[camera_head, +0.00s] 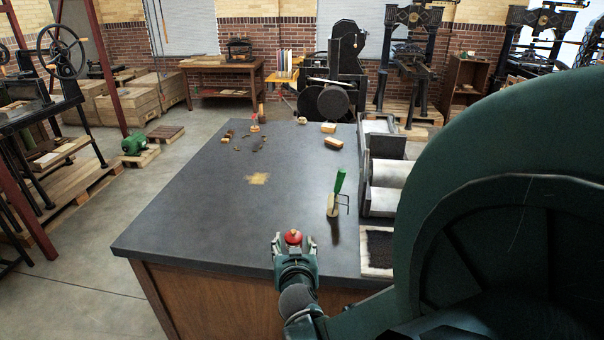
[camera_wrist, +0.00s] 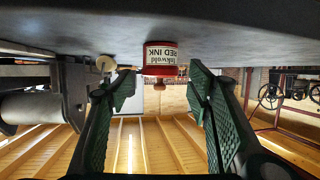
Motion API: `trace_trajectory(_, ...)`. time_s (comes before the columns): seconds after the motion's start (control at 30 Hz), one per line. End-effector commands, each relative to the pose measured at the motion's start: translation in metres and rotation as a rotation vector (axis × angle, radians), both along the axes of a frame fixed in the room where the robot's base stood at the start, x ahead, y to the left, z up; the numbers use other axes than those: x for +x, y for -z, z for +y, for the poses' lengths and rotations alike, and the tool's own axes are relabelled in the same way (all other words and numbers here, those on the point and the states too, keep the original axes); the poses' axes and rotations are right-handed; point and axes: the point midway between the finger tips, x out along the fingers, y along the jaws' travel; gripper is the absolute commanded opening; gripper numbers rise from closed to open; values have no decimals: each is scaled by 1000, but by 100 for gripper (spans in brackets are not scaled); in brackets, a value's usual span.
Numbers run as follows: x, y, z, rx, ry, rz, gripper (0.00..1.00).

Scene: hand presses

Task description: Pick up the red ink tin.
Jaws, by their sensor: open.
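The red ink tin (camera_head: 293,237) stands near the front edge of the dark worktop (camera_head: 215,190), its red lid and small knob showing in the head view. In the wrist view, which is upside down, the tin (camera_wrist: 160,58) shows a white label reading RED INK and sits in the middle. My gripper (camera_head: 294,245) is open around or just short of the tin. In the wrist view its two green fingers (camera_wrist: 158,84) are on either side of the tin's line, with gaps to both. I cannot tell how far the tin lies between them.
A green-handled tool (camera_head: 338,192) stands to the right of the tin, beside a roller tray (camera_head: 385,180). Small wooden blocks (camera_head: 333,142) and loose pieces lie at the far end. The worktop left of the tin is clear.

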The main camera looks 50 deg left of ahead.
Motion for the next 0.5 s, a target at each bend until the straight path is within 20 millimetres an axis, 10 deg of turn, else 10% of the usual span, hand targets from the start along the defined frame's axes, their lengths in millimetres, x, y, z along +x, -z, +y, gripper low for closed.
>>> trace_trajectory(0.5,19,14,30,0,0,0,50)
